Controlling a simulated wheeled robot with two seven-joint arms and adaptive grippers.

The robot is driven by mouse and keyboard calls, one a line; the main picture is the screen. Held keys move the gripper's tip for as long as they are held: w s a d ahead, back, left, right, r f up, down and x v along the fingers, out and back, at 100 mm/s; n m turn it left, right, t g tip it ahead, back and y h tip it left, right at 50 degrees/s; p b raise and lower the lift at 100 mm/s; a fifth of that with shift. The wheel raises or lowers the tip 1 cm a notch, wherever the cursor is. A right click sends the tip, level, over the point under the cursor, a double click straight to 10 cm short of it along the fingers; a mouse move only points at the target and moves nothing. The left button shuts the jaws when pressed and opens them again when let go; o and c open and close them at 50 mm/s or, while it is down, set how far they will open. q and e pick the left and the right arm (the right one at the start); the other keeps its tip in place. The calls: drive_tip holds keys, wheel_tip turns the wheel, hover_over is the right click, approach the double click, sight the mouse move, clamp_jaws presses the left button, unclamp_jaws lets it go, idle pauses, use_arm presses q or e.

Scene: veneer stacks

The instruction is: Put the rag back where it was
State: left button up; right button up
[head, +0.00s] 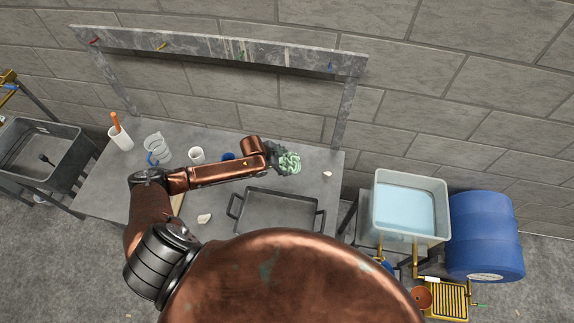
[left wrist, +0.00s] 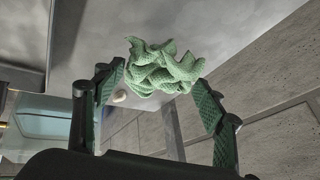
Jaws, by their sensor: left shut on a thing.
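The rag (head: 289,163) is a crumpled light green cloth. It also shows in the left wrist view (left wrist: 165,68), bunched between the tips of my gripper's two fingers. My left gripper (head: 280,161) is shut on the rag and holds it over the back right part of the grey table (head: 225,143). The wrist view shows the fingers on either side of the cloth. I cannot tell how high the rag is above the tabletop. My right gripper is not in view.
A dark tray (head: 322,222) lies in front of the rag. A small white lump (head: 327,174) lies to its right. A white cup (head: 196,155), a clear jug (head: 154,145) and a blue cup (head: 228,156) stand behind my arm. A water tub (head: 441,207) stands right of the table.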

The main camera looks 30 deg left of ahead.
sight(287, 165)
use_arm(q)
drive_tip(key=shift+w+d+f, duration=0.2)
drive_tip(key=shift+w+f, duration=0.25)
drive_tip(key=shift+f, duration=0.1)
wheel_tip(287, 165, down, 3)
drive_tip(key=shift+w+r+p, duration=0.1)
drive_tip(key=shift+w+p, duration=0.05)
drive_tip(key=shift+p, duration=0.25)
drive_tip(key=shift+f, duration=0.3)
drive_tip(key=o, duration=1.1)
drive_tip(key=shift+c, duration=0.2)
